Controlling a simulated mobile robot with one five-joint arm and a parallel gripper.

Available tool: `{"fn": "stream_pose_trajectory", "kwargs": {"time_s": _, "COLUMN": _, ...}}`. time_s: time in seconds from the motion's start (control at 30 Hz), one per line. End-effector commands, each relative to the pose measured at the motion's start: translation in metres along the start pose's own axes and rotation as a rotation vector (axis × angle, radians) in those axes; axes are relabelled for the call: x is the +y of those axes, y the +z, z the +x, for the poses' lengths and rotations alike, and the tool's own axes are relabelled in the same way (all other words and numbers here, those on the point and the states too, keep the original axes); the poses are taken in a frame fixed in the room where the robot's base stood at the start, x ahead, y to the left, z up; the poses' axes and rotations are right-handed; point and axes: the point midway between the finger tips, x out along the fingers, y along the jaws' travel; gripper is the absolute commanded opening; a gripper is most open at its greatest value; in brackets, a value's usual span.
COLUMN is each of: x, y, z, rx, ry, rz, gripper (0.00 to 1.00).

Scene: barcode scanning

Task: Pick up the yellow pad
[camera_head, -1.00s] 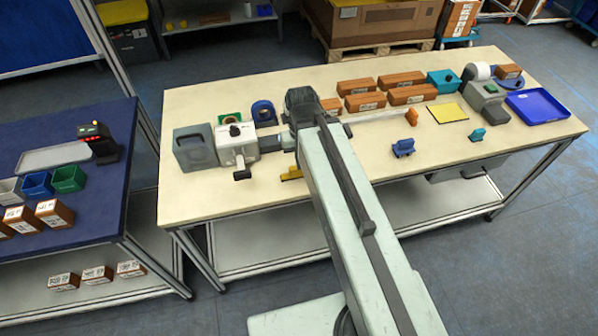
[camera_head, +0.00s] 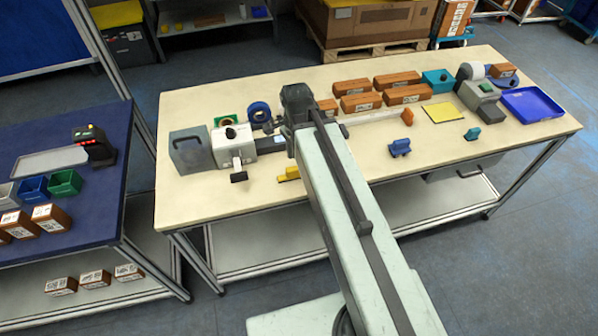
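The yellow pad (camera_head: 443,112) is a flat yellow sheet lying on the right half of the pale bench top (camera_head: 330,200). It lies in front of the teal box and left of the grey device, with nothing on it. My arm reaches up from the bottom of the view over the bench, and its dark far end (camera_head: 297,103) is left of the pad, well apart from it. My gripper's fingers cannot be made out there. A smaller yellow tool (camera_head: 289,173) lies near the front edge, beside my arm.
Several brown boxes (camera_head: 403,95) and a teal box (camera_head: 439,81) stand behind the pad. A grey device (camera_head: 482,100) and blue tray (camera_head: 533,105) are to its right. Small blue (camera_head: 400,147) and teal (camera_head: 472,134) items stand in front. A white vise-like device (camera_head: 233,147) is left.

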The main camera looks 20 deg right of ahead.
Motion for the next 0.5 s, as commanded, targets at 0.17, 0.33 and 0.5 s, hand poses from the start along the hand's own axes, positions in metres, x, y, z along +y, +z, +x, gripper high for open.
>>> {"fn": "stream_pose_trajectory", "kwargs": {"time_s": 0.17, "x": -0.010, "y": -0.007, "z": -0.007, "rx": 0.000, "ry": 0.000, "rz": 0.310, "gripper": 0.47}}
{"fn": "stream_pose_trajectory", "kwargs": {"time_s": 0.33, "x": -0.011, "y": -0.012, "z": -0.008, "rx": 0.000, "ry": 0.000, "rz": 0.323, "gripper": 0.47}}
{"fn": "stream_pose_trajectory", "kwargs": {"time_s": 0.5, "x": -0.011, "y": -0.012, "z": 0.014, "rx": 0.000, "ry": 0.000, "rz": 0.322, "gripper": 0.47}}
